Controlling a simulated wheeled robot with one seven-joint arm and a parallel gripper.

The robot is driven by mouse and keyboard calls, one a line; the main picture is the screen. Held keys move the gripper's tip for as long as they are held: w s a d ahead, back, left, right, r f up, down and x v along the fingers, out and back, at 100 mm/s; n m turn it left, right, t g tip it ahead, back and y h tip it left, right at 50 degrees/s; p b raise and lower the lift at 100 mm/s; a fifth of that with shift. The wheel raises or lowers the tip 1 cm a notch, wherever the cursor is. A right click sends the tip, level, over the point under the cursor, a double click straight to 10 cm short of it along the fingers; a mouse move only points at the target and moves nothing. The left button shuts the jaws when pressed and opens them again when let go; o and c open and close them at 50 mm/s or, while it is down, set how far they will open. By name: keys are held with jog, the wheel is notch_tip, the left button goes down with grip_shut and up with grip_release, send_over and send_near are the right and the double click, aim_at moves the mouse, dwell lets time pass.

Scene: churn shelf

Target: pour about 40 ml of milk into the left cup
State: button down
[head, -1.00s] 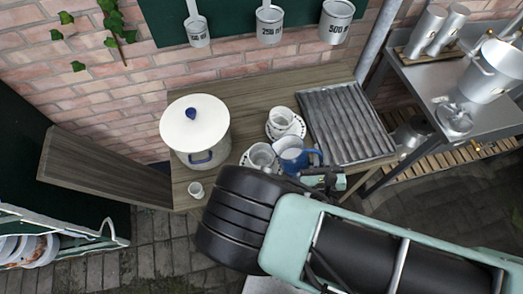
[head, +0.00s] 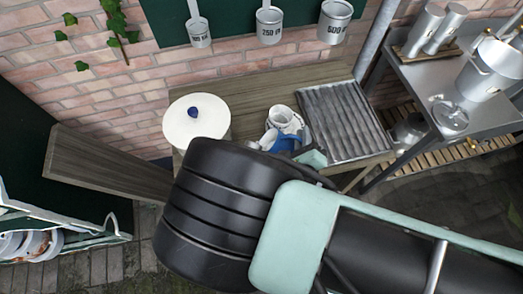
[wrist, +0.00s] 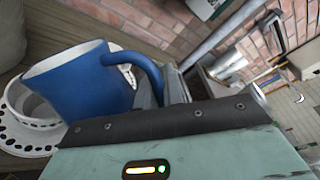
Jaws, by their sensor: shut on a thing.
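A blue jug (wrist: 85,85) with a pale rim fills the left of the wrist view, leaning to the left. My gripper (wrist: 162,92) is shut on its handle. In the head view the jug (head: 287,141) shows beyond my arm, near the front-left cup, which is mostly hidden. In the wrist view a white cup (wrist: 32,104) on a black-dotted saucer (wrist: 18,130) sits below and behind the jug. The other white cup (head: 280,117) stands farther back on its saucer. No milk or stream can be made out.
A white lidded pot (head: 195,122) stands on the wooden table (head: 262,92), left of the cups. A ridged metal rack (head: 347,120) lies to the right. Measuring ladles (head: 269,27) hang on the wall behind. My arm covers the table's front.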

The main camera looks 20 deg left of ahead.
jog(key=shift+a+r, duration=0.1)
jog(key=shift+a, duration=0.05)
jog(key=shift+a+r+n, duration=0.15)
jog(key=shift+r+n, duration=0.1)
jog(key=shift+n, duration=0.25)
jog(key=shift+s+a+r+n+p, duration=0.1)
jog(key=shift+a+r+n+p, duration=0.2)
jog(key=shift+r+n+p, duration=0.25)
jog(key=shift+d, duration=0.1)
jog(key=shift+s+d, duration=0.2)
jog(key=shift+d, duration=0.3)
jog(key=shift+w+d+n, duration=0.1)
jog(key=shift+d+n, duration=0.15)
jog(key=shift+d, duration=0.2)
dwell(0.3)
jog(key=shift+a+h, duration=0.1)
jog(key=shift+h, duration=0.3)
dwell(0.9)
